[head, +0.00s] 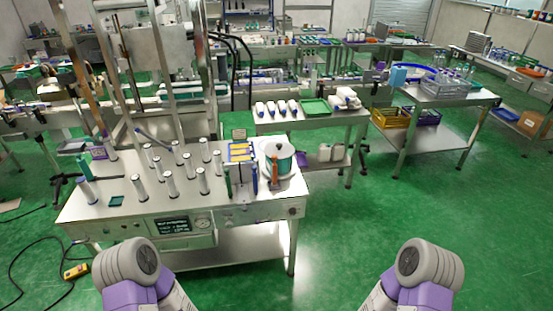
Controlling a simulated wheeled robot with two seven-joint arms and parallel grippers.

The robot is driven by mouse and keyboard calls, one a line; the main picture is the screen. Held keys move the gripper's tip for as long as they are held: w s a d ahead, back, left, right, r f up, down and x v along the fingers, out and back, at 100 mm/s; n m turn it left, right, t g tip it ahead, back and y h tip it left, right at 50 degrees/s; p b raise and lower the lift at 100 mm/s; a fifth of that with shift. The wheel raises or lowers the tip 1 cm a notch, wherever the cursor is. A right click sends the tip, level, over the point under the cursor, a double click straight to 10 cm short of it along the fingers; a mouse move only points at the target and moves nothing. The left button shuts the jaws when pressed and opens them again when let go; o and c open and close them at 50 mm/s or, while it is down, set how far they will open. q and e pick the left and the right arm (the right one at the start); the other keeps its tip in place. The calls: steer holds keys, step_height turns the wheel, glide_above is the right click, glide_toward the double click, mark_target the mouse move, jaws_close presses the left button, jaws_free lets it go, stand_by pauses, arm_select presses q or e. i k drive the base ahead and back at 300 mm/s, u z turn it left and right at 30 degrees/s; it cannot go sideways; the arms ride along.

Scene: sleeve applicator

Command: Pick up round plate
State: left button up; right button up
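A pale round plate (279,184) appears at the right end of the near metal table, under a teal-and-white roll (280,160). The roll and an orange-brown upright part (275,177) hide much of it. I cannot tell whether the plate is loose or fixed to the machine. Only rounded grey and purple links of my two arms show, at the bottom left and bottom right. Both grippers are out of view, so what they hold cannot be seen.
The near table (130,211) carries several upright white cylinders and a front control panel (173,225). A side table (300,119) with white bottles and a green tray (315,107) stands behind. A yellow box (76,271) and cables lie at left. Green floor is clear at right.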

mark_target(283, 150)
steer(key=u, duration=0.65)
steer(key=i, duration=0.65)
steer(key=u, duration=0.55)
steer(key=i, duration=0.75)
steer(key=z, duration=0.4)
